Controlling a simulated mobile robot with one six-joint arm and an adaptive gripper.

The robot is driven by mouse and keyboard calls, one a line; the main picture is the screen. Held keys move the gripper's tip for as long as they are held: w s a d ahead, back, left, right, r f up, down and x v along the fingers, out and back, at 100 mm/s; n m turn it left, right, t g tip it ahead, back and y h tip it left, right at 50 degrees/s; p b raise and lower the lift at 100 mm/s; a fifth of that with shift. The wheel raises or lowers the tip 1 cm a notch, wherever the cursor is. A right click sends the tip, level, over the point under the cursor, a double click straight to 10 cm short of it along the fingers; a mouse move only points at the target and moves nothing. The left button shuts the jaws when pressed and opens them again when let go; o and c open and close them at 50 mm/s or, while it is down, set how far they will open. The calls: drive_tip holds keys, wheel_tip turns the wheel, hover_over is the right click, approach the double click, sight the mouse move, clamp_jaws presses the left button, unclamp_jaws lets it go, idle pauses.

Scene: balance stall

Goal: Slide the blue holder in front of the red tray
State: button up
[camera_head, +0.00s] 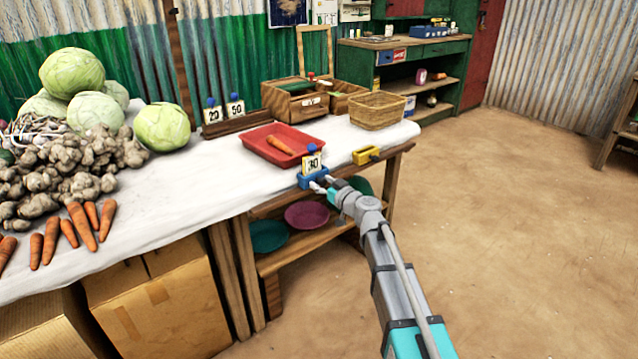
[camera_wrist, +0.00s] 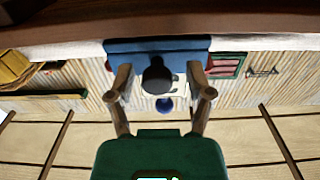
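The blue holder (camera_head: 312,179) stands at the table's front edge, near the red tray's near corner, with a white "30" card (camera_head: 312,162) upright in it. The red tray (camera_head: 262,153) lies behind and to the left, with a carrot in it. My gripper (camera_head: 324,185) is at the holder's front side. In the wrist view, which is upside down, its two fingers (camera_wrist: 160,82) are spread apart. A dark knob (camera_wrist: 157,74) on the blue holder (camera_wrist: 130,47) shows between them, with clear gaps. Whether the fingertips touch the holder is unclear. The red tray shows partly (camera_wrist: 227,66).
A yellow holder (camera_head: 366,155) sits to the right on the same edge. Behind are a wicker basket (camera_head: 377,110), a wooden box (camera_head: 296,103) and a rack (camera_head: 236,124) with "20" and "50" cards. The white tabletop (camera_head: 205,180) left of the blue holder is clear.

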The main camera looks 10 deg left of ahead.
idle(0.3)
drive_tip(key=shift+s+d, duration=0.1)
drive_tip(key=v, duration=1.1)
drive_tip(key=shift+s+d, duration=0.25)
drive_tip(key=shift+d, duration=0.05)
